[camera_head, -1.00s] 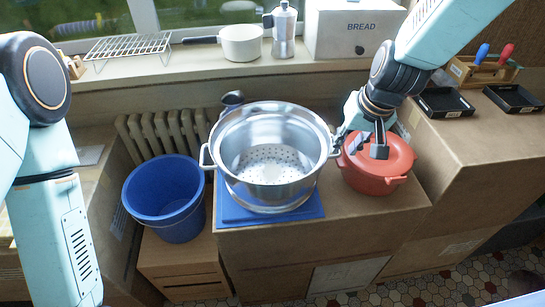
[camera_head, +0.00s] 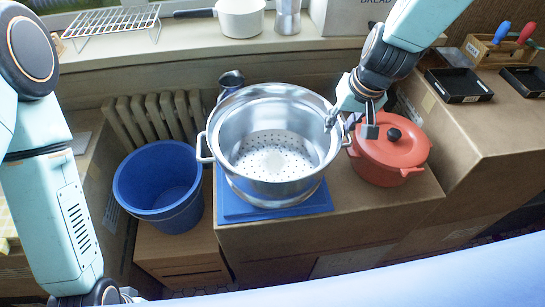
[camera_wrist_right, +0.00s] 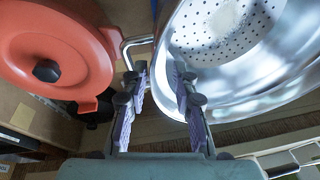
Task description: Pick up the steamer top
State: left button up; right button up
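The steamer top (camera_head: 232,140) is a shiny silver pot with a perforated bottom and two side loop handles. It stands upright over a silver base on a blue mat (camera_head: 232,211); much of the base is hidden under it. In the right wrist view its wall (camera_wrist_right: 235,95) and right handle (camera_wrist_right: 128,55) show just ahead of my fingers. My right gripper (camera_head: 351,123) is open at the steamer's right handle, its fingers apart (camera_wrist_right: 160,78) with nothing held. Whether it touches the rim or handle I cannot tell. My left gripper (camera_head: 125,295) is at the lower left edge, mostly cut off.
A red lidded pot (camera_head: 391,158) stands close right of my right gripper. A blue bucket (camera_head: 160,190) is left of the steamer. A radiator and sill with a white saucepan (camera_head: 240,18) lie behind. Black trays (camera_head: 458,85) sit on the right box.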

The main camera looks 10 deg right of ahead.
aim_at(330, 140)
jog(key=shift+f, duration=0.55)
jog(key=shift+d+f, duration=0.2)
jog(key=shift+d, duration=0.05)
jog(key=b+x, duration=0.2)
jog(key=x, duration=0.3)
jog(key=shift+a, duration=0.1)
jog(key=shift+w+a+f, duration=0.15)
jog(key=shift+w+f, duration=0.05)
jog(key=shift+f, duration=0.25)
jog(key=shift+d+f, duration=0.1)
jog(key=shift+d, duration=0.2)
jog(key=shift+a, duration=0.25)
jog(key=c, duration=0.5)
jog(key=shift+d, duration=0.15)
grip_shut()
